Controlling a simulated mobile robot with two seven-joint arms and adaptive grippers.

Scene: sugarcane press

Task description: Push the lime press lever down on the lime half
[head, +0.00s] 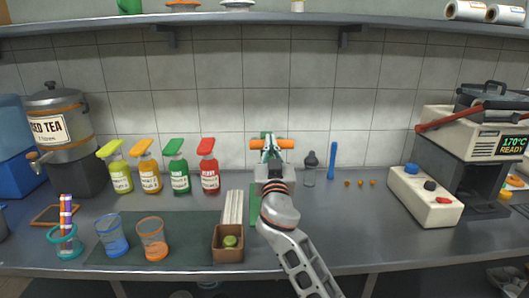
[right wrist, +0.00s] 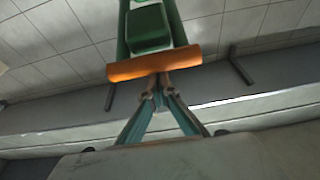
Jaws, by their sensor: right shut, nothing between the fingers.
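The lime press stands at the middle of the counter, mostly behind my right gripper (head: 270,152). Its lever has an orange crossbar handle (head: 286,144) on a green arm. The right wrist view shows the crossbar (right wrist: 155,63) level across and the green lever arm (right wrist: 148,27) beyond it. My right gripper's teal fingers (right wrist: 159,84) are shut and empty, with their tips right at the crossbar's middle. I cannot tell whether they touch it. The lime half inside the press is hidden by my gripper and arm. My left gripper is out of view.
A brown box (head: 228,257) holding a green lime-like piece (head: 230,241) stands at the counter's front, left of my arm. Several syrup bottles (head: 209,172) stand further left. A dark shaker-like item (head: 310,168) and a blue stick (head: 332,162) are to the right. The counter front right is clear.

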